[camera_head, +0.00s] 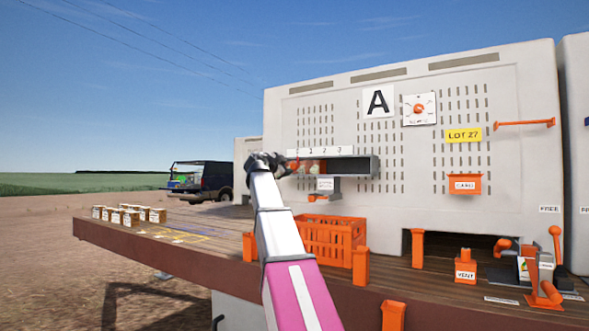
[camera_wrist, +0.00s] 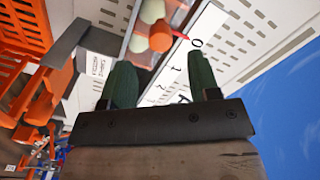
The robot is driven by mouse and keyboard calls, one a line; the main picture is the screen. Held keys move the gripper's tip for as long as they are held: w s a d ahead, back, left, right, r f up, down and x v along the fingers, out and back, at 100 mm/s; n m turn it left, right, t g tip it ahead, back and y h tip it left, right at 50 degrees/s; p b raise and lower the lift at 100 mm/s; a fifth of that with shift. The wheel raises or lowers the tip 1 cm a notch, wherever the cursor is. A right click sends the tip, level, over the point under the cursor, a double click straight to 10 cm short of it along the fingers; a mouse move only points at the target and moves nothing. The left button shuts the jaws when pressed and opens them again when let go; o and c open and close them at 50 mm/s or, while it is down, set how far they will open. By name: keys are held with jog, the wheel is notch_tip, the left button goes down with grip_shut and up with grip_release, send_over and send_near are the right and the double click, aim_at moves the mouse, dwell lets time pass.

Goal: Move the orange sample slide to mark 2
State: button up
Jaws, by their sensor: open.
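The orange sample slide shows as an orange end (camera_head: 293,165) at the left of a grey trough (camera_head: 358,167) on the white machine wall. In the wrist view its round orange end (camera_wrist: 160,38) appears just beyond and between my fingertips, with pale onions beside it. A red pointer (camera_wrist: 181,36) stands near the 0 on the white number strip (camera_wrist: 208,24).
An orange crate (camera_head: 330,240) stands on the wooden deck below the trough. A small labelled bracket (camera_head: 324,187) hangs under the trough. Orange posts and levers (camera_head: 545,270) stand at the right. Small boxes (camera_head: 128,215) sit at the deck's left.

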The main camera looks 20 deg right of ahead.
aim_at(292, 167)
jog(key=x, duration=0.7)
jog(key=shift+w+d, duration=0.1)
jog(key=shift+d, duration=0.05)
